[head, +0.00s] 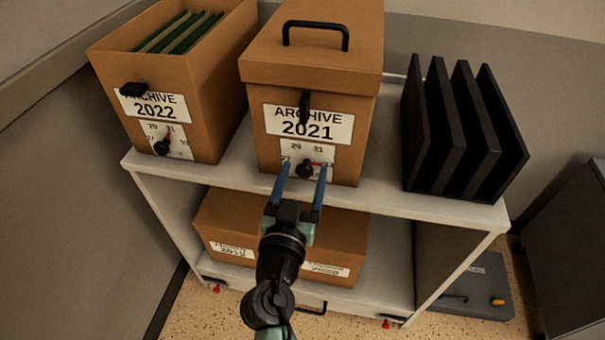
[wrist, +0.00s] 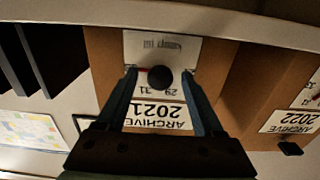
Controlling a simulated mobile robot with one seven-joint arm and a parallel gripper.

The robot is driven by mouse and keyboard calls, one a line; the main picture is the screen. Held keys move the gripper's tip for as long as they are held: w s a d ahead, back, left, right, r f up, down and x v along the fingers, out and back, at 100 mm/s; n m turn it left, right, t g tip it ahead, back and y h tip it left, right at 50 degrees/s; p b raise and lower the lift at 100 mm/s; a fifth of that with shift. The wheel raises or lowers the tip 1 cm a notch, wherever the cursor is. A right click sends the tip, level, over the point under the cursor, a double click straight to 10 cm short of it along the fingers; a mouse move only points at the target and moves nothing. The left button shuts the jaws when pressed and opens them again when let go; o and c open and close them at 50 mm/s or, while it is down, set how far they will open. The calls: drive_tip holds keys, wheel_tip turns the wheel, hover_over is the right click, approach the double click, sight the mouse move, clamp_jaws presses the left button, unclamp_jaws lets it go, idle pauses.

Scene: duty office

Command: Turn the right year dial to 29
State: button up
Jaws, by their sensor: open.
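The right year dial is a black round knob (head: 305,170) with a red pointer, on a white plate on the front of the ARCHIVE 2021 box (head: 258,125). The marks 29 and 31 show above it, at upper left and upper right. My gripper (head: 304,167) is open, with one blue finger on each side of the knob. In the wrist view the knob (wrist: 160,79) appears upside down between the fingertips, with gaps beside it; I cannot tell any contact.
The ARCHIVE 2022 box (head: 205,115) with its own dial (head: 161,147) stands at left. Black upright files (head: 432,120) stand at right on the white shelf (head: 385,202). A closed brown box (head: 290,236) sits on the shelf below, behind my arm.

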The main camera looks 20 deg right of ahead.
drive_tip(key=shift+c, duration=0.3)
clamp_jaws()
drive_tip(key=shift+n, duration=0.4)
drive_tip(key=n, duration=0.4)
drive_tip(key=shift+n, duration=0.3)
drive_tip(key=n+p, duration=0.1)
drive_tip(key=n, duration=0.5)
drive_tip(key=n+p, duration=0.2)
drive_tip(key=n, duration=0.4)
drive_tip(key=shift+n, duration=0.4)
drive_tip(key=n+p, duration=0.2)
drive_tip(key=n, duration=0.3)
drive_tip(key=shift+n, duration=0.4)
